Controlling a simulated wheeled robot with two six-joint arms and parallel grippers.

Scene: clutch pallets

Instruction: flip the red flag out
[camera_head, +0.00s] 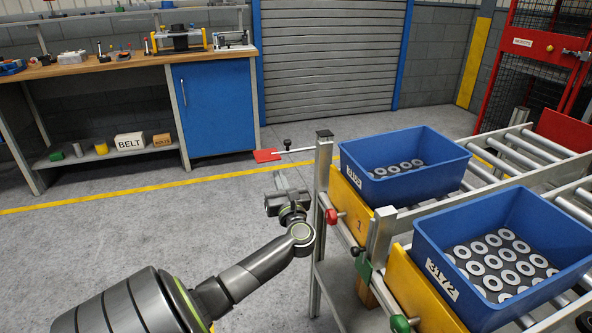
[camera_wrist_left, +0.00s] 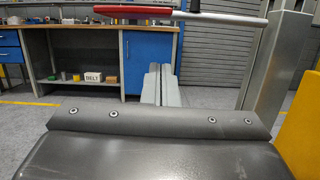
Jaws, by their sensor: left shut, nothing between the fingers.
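The red flag (camera_head: 266,155) is a small flat plate on a thin rod. In the head view it sticks out to the left from the top of the grey post (camera_head: 322,190), with a black knob (camera_head: 287,144) on the rod. In the left wrist view the flag (camera_wrist_left: 125,11) shows nearly edge-on across the top. My left gripper (camera_head: 280,180) is just below the flag in the head view, left of the post. Its fingers (camera_wrist_left: 160,85) are shut and empty, apart from the flag in the wrist view. My right gripper is not in view.
Two blue bins of ring-shaped parts, a rear one (camera_head: 404,150) and a front one (camera_head: 505,250), stand on the roller conveyor right of the post. A red knob (camera_head: 332,217) and a green flag (camera_head: 364,270) sit nearby. The floor left of my gripper is clear.

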